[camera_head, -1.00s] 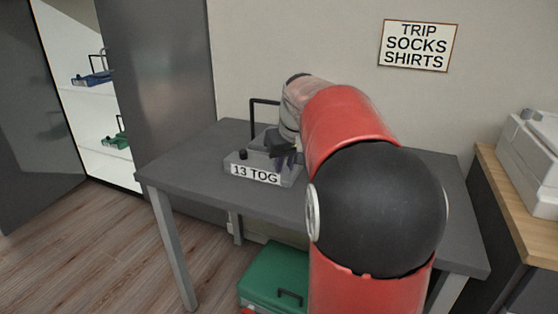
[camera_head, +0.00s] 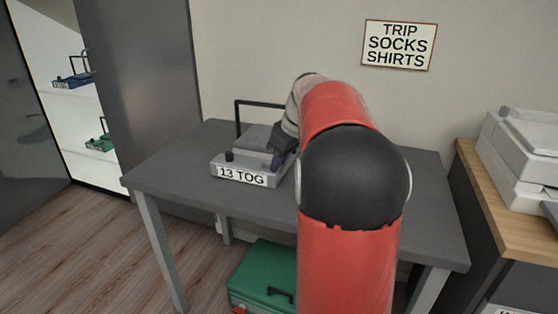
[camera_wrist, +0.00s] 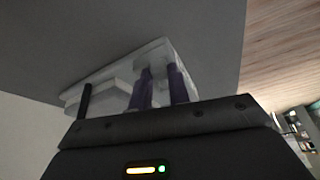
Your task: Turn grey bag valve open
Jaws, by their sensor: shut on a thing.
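The grey bag (camera_head: 251,150), a flat case with a "13 TOG" label on its front and a dark upright handle behind, lies on the dark table (camera_head: 175,172). A small dark knob (camera_head: 230,156) stands at its left front corner. My gripper (camera_head: 277,163) is at the bag's right front part, fingers pointing down. In the wrist view the two purple fingers of my gripper (camera_wrist: 160,75) reach to the pale bag (camera_wrist: 115,85) and are shut on a small part at its end, seemingly the valve. That part is mostly hidden, so its turn angle cannot be told.
A green case (camera_head: 262,275) stands on the floor under the table. A blue case (camera_head: 75,79) and another green case (camera_head: 100,142) sit on shelves at left. A wooden-topped cabinet (camera_head: 478,200) stands at right. The table's left part is clear.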

